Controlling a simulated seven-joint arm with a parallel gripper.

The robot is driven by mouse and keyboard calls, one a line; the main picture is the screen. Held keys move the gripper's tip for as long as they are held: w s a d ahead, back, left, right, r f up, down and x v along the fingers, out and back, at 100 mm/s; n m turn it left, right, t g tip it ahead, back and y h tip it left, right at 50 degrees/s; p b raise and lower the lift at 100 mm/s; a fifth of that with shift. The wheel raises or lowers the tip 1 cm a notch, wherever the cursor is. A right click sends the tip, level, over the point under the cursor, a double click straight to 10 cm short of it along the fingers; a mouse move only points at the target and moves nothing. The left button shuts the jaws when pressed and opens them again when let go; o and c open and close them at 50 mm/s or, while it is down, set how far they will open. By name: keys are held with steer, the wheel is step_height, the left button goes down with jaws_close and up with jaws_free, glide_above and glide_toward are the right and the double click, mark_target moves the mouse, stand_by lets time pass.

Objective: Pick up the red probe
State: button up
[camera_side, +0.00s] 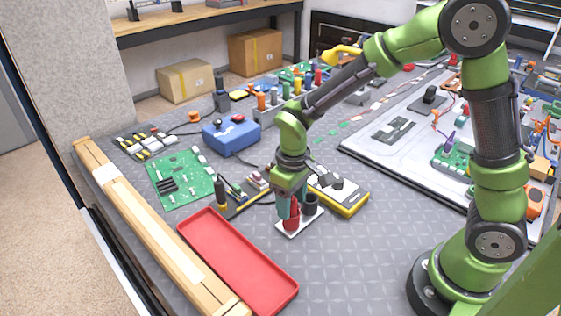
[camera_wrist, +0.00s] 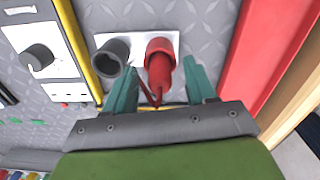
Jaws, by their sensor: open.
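The red probe (camera_wrist: 160,62) stands in a holder on a small white plate (camera_side: 299,222), beside a dark, empty-looking cup (camera_wrist: 110,57). In the side view the red probe (camera_side: 292,214) is partly hidden by my fingers. My gripper (camera_wrist: 157,85) is open, with one teal finger on each side of the red probe. A gap shows between the probe and the right finger; the left finger is close to the probe, and I cannot tell whether it touches. In the side view my gripper (camera_side: 289,208) points down over the plate.
A yellow multimeter (camera_side: 340,193) lies close to the right of the plate. A red tray (camera_side: 238,262) lies to the left front, with wooden strips (camera_side: 150,230) beyond it. A green circuit board (camera_side: 180,178) and a blue box (camera_side: 231,136) are farther back.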

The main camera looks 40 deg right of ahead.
steer(key=shift+f, duration=0.3)
jaws_close()
steer(key=shift+r, duration=0.1)
step_height(320, 180, up, 8)
steer(key=shift+r, duration=0.2)
steer(key=shift+w+d+r, duration=0.1)
steer(key=shift+d+r, duration=0.15)
steer(key=shift+r, duration=0.05)
steer(key=w+d, duration=1)
steer(key=w, duration=0.3)
steer(key=shift+w+d, duration=0.15)
steer(key=shift+w, duration=0.25)
